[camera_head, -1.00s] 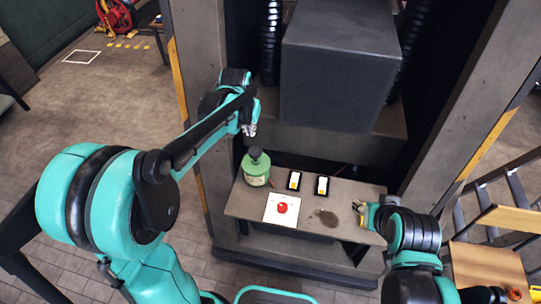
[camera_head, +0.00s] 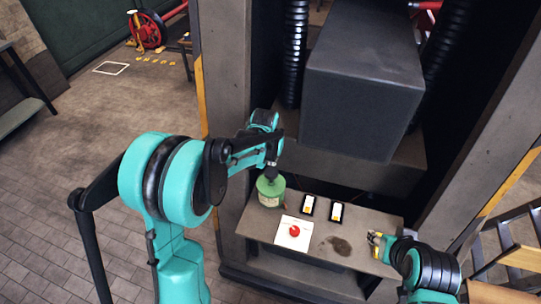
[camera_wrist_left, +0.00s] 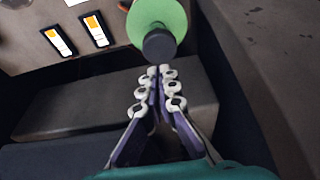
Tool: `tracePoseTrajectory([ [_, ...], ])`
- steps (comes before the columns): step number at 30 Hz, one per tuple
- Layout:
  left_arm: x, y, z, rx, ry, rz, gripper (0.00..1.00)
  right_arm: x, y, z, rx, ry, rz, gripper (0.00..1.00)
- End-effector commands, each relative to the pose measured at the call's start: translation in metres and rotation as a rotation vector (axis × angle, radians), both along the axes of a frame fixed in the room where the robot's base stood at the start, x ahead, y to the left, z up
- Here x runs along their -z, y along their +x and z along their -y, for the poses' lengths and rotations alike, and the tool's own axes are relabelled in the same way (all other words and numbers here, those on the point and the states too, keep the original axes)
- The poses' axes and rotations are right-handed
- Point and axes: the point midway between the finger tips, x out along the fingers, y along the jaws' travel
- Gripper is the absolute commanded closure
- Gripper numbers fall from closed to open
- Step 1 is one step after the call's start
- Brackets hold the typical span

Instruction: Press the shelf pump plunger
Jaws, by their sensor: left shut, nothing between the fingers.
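The shelf pump is a green bottle (camera_head: 270,192) with a dark plunger top (camera_head: 271,173), standing upright at the left end of the shelf (camera_head: 262,226). In the left wrist view the green bottle (camera_wrist_left: 172,17) shows at the top with its dark round plunger (camera_wrist_left: 159,45). My left gripper (camera_head: 271,163) is at the plunger in the head view. In the left wrist view my left gripper (camera_wrist_left: 159,72) is shut and empty, its tips just at the plunger's edge; I cannot tell whether they touch. My right gripper (camera_head: 374,238) is at the shelf's right end; its finger opening is too small to tell.
A red button on a white plate (camera_head: 294,232) and two switches (camera_head: 308,205) (camera_head: 337,212) are on the shelf right of the bottle. A dark stain (camera_head: 340,246) lies near the right end. A large grey box (camera_head: 362,95) overhangs behind, and a post (camera_head: 226,110) stands left.

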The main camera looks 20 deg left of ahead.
Motion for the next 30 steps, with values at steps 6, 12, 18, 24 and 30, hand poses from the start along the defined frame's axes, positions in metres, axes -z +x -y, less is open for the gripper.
tracePoseTrajectory([
  [6, 0.034, 0.002, -0.001, 0.000, 0.000, 0.000, 1.00, 0.006, 0.000, 0.000, 0.000, 0.000, 0.000, 0.60],
  [12, 0.044, 0.001, -0.001, 0.000, 0.000, 0.000, 1.00, 0.008, 0.000, 0.000, 0.000, 0.000, 0.000, 0.60],
  [18, 0.044, 0.001, -0.001, 0.000, 0.000, 0.000, 1.00, 0.007, 0.000, 0.000, 0.000, 0.000, 0.000, 0.60],
  [24, 0.048, 0.001, -0.001, 0.000, 0.000, 0.000, 1.00, 0.011, 0.000, 0.000, 0.000, 0.000, 0.000, 0.60],
  [30, 0.074, 0.001, -0.001, 0.000, 0.000, 0.000, 1.00, 0.033, 0.000, 0.000, 0.000, 0.000, 0.000, 0.60],
])
